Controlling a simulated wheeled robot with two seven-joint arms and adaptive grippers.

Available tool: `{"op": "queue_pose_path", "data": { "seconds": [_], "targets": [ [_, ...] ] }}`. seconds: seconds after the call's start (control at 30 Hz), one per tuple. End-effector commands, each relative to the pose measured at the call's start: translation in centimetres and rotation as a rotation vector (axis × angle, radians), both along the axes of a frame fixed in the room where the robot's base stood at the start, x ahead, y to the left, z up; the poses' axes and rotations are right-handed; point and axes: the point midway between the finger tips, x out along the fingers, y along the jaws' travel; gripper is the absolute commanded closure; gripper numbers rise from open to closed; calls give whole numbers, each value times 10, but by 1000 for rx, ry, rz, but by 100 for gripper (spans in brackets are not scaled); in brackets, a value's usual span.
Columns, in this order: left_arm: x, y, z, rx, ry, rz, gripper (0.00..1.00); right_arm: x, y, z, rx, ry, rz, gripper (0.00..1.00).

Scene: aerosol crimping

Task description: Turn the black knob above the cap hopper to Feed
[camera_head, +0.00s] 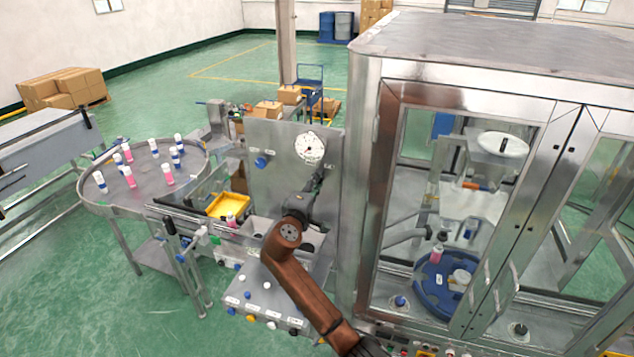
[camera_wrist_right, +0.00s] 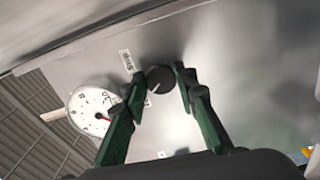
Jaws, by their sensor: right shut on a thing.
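The black knob (camera_wrist_right: 160,79) sits on a steel panel (camera_head: 271,178), with a white pointer line on its face. In the wrist view it is between the two green fingers of my right gripper (camera_wrist_right: 158,92), which is shut on it. The line points toward the lower left of that picture. A small white label (camera_wrist_right: 126,61) is beside the knob; its text is too small to read surely. In the head view my right gripper (camera_head: 318,181) is at the panel's right side and hides the knob. My left gripper is not in view.
A round white gauge (camera_head: 310,147) is just above my right gripper, and a blue knob (camera_head: 262,161) is to its left. A glass-doored steel cabinet (camera_head: 364,160) stands close on the right. A yellow tray (camera_head: 230,205) and a round table (camera_head: 140,199) with bottles are left.

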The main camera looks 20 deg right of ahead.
Motion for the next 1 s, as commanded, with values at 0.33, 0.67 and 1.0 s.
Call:
{"op": "queue_pose_path", "data": {
  "seconds": [0.33,0.67,1.0],
  "targets": [
    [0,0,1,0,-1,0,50,0,1,1,-127,83,3,98],
    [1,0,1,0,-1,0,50,0,1,1,-153,102,2,98],
    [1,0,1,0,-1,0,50,0,1,1,-152,102,2,68]
  ]
}}
